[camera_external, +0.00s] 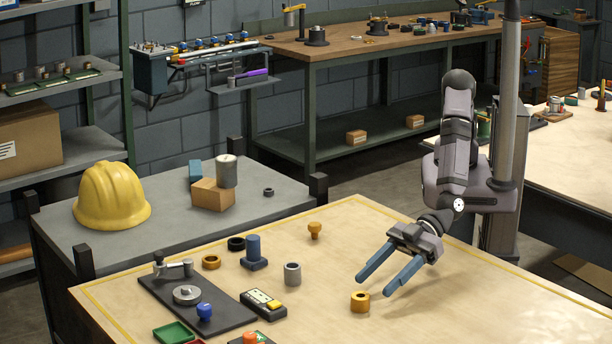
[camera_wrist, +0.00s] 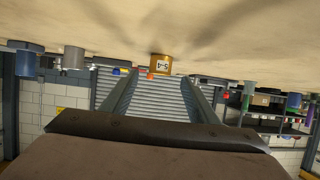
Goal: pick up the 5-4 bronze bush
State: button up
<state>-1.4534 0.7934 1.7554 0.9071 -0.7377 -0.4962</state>
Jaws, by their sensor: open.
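The 5-4 bronze bush (camera_external: 360,302) stands upright on the wooden table, a short squat ring with a dark bore. In the wrist view, which is upside down, the bush (camera_wrist: 161,64) shows its 5-4 label and appears between the fingertips in the picture. My gripper (camera_external: 374,287) is open and empty, its two long blue-grey fingers slanting down toward the table close to the bush. The gripper (camera_wrist: 160,75) shows both fingers spread in the wrist view. I cannot tell the exact gap between the fingertips and the bush.
A grey cylinder (camera_external: 292,274), a blue flanged part (camera_external: 253,254), a bronze ring (camera_external: 211,262) and a bronze flanged piece (camera_external: 314,230) stand farther left. A dark fixture plate (camera_external: 225,318) and a yellow-black device (camera_external: 263,303) lie at left. The table right of the bush is clear.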

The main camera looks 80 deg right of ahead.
aim_at(367, 293)
jog(key=shift+f+p+x, duration=0.25)
jog(key=shift+p+x, duration=0.55)
jog(key=shift+x, duration=1.55)
jog(key=shift+d, duration=0.1)
jog(key=shift+r, duration=0.1)
grip_shut()
